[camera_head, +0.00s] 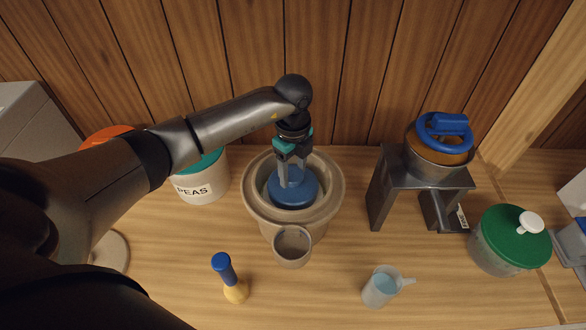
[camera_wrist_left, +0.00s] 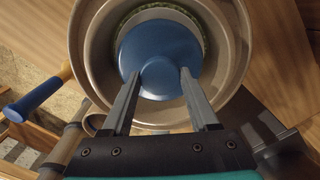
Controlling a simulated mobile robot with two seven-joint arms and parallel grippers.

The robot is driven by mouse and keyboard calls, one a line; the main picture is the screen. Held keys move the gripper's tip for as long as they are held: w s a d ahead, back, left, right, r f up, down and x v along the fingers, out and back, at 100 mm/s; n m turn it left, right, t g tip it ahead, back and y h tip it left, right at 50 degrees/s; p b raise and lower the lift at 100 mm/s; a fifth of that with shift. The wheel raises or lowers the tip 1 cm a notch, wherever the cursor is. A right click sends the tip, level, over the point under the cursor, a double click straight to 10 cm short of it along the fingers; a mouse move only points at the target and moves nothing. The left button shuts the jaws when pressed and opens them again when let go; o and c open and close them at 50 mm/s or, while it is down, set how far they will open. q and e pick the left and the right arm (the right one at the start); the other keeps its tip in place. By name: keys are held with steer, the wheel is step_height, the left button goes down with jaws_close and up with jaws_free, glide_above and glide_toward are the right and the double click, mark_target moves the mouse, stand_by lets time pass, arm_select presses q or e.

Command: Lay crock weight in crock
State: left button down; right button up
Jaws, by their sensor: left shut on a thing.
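The crock (camera_head: 332,190) is a wide beige-grey pot standing on the wooden counter. The crock weight (camera_head: 292,190) is a round blue disc with a raised grip, and it is inside the crock's opening. In the left wrist view the weight (camera_wrist_left: 155,50) lies within the ring of the crock's rim (camera_wrist_left: 238,50), with a greenish inner band beside it. My left gripper (camera_head: 293,175) points down into the crock and is shut on the weight's grip. I cannot tell whether the weight rests on anything below. My right gripper is not in view.
A small grey cup (camera_head: 292,247) stands against the crock's front. A dark metal stand (camera_head: 400,180) and green-lidded jar (camera_head: 510,240) are at right.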

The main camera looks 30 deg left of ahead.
arm_select(q)
steer(key=shift+f, duration=0.3)
stand_by(0.5)
steer(key=shift+c, duration=2.2)
jaws_free()
steer(key=o, duration=0.4)
steer(key=shift+c, duration=0.2)
steer(key=shift+s+f, duration=0.1)
step_height(320, 180, up, 15)
steer(key=b, duration=0.1)
steer(key=shift+r, duration=0.2)
